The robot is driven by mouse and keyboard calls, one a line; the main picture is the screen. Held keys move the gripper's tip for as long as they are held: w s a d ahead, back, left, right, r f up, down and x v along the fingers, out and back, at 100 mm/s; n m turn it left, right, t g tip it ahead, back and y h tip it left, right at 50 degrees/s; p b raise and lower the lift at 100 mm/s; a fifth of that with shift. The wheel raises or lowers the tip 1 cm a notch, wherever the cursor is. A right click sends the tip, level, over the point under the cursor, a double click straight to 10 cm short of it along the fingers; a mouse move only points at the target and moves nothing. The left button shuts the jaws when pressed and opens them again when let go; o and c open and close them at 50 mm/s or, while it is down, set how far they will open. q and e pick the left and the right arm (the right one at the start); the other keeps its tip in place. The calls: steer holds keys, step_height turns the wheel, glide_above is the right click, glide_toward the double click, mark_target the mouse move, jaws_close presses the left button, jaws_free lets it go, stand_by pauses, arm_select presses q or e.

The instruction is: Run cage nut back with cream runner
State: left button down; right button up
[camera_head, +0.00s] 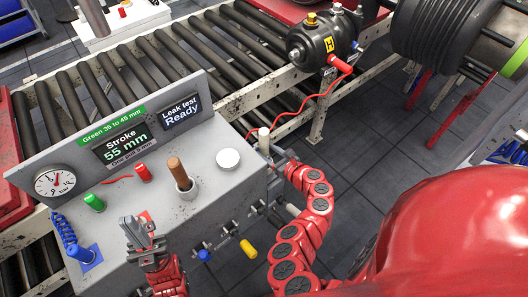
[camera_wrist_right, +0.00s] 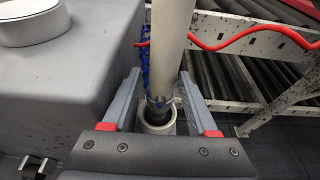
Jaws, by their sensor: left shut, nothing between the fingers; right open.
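The cream runner (camera_head: 264,140) is a pale upright rod at the right side of the grey test bench. In the right wrist view the cream runner (camera_wrist_right: 172,40) stands in a ring-shaped holder (camera_wrist_right: 158,125). My right gripper (camera_wrist_right: 160,105) is open, with one finger on each side of the runner and holder; contact is not clear. In the head view the right gripper (camera_head: 281,158) is beside the bench. My left gripper (camera_head: 147,226) is shut and empty in front of the bench. I cannot make out the cage nut; a black canister (camera_head: 325,42) lies on the frame behind.
The bench's panel (camera_head: 120,135) reads "Stroke 55 mm" and "Leak test Ready". A brown handle (camera_head: 177,169) stands in a cup beside a white round knob (camera_head: 228,158). A red hose (camera_head: 310,97) runs to the canister. Rollers (camera_head: 190,50) lie behind; open floor is right.

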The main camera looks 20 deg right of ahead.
steer(key=shift+d+r+p+x, duration=0.15)
steer(key=shift+p+x, duration=0.1)
steer(key=shift+x, duration=0.75)
steer(key=shift+d+r+p+x, duration=0.15)
steer(key=shift+p+x, duration=0.1)
steer(key=shift+x, duration=1.8)
jaws_close()
